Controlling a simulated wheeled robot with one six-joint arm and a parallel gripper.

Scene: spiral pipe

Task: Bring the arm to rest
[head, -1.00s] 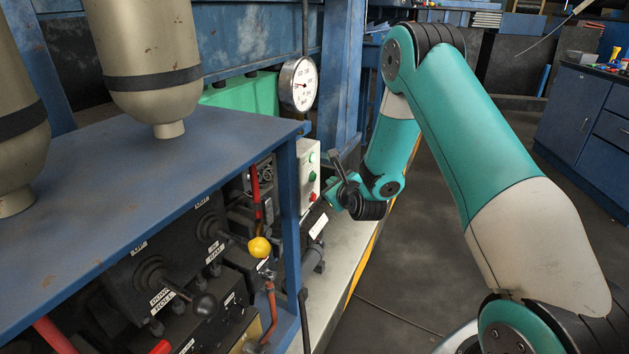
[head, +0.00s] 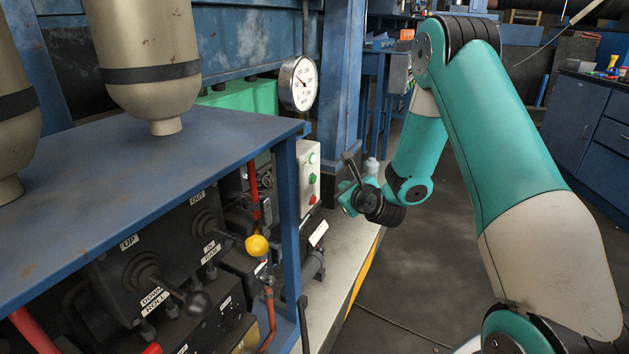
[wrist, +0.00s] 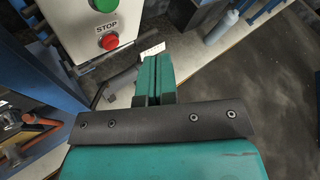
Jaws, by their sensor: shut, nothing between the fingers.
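My teal arm (head: 500,130) reaches forward and folds down on the right side of the head view. My gripper (head: 347,192) is at its end, just right of the control box (head: 308,172) and apart from it. In the wrist view my gripper (wrist: 153,75) shows as two teal fingers pressed together, with nothing held. The red STOP button (wrist: 109,42) and a green button (wrist: 104,5) lie left of the fingertips in that view.
A blue bench (head: 140,190) with two metal cylinders stands left. Levers, including one with a yellow knob (head: 257,245), stick out below. A pressure gauge (head: 298,84) sits behind. A white bottle (head: 372,166) stands beyond my gripper. Floor (head: 400,310) to the right is open.

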